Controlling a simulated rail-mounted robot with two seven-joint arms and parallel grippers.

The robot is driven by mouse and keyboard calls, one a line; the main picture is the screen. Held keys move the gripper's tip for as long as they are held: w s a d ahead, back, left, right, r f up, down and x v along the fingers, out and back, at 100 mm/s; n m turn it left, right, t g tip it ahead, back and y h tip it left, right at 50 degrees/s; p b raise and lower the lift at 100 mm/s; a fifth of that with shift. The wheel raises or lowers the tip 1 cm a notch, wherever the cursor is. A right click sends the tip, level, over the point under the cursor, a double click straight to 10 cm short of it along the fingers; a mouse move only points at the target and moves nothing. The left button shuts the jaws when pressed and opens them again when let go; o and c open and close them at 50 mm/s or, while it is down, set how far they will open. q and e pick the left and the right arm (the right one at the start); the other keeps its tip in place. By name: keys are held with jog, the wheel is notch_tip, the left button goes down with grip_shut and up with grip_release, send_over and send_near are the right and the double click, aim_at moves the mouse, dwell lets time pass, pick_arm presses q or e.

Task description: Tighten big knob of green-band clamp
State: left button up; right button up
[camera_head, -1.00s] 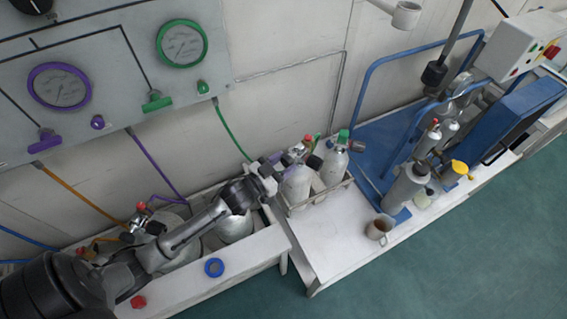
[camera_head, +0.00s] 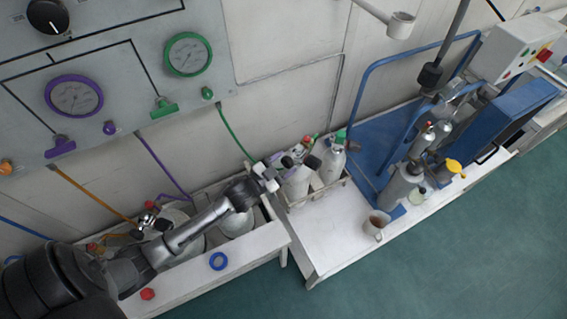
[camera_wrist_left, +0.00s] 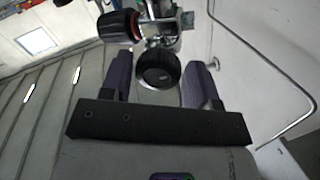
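The clamp (camera_head: 302,152) sits on top of a white cylinder (camera_head: 298,183) in the rack, with a red knob and dark knobs. A green hose (camera_head: 234,134) runs down toward it; I cannot make out a green band. In the left wrist view, the big black round knob (camera_wrist_left: 158,68) faces me, with a smaller red-and-black knob (camera_wrist_left: 120,26) above left. My left gripper (camera_head: 274,170) is at the clamp's left side. In the wrist view its fingers (camera_wrist_left: 160,82) are open, one on each side of the big knob; contact is not clear. My right gripper is out of view.
A green-capped bottle (camera_head: 339,138) stands beside the clamp's cylinder. A white trough (camera_head: 255,243) with other cylinders lies under my left arm. A mug (camera_head: 376,224) stands on the white bench (camera_head: 335,235). The wall panel (camera_head: 105,75) carries gauges and valves.

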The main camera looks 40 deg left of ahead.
pick_arm(q)
jog(key=shift+o, duration=1.2)
jog(key=shift+s, duration=0.35)
jog(key=s+a+p, duration=0.1)
jog(key=s, duration=1.2)
jog(key=shift+a+r+p, duration=0.2)
jog(key=shift+a+p, duration=0.05)
jog(key=shift+p, duration=0.1)
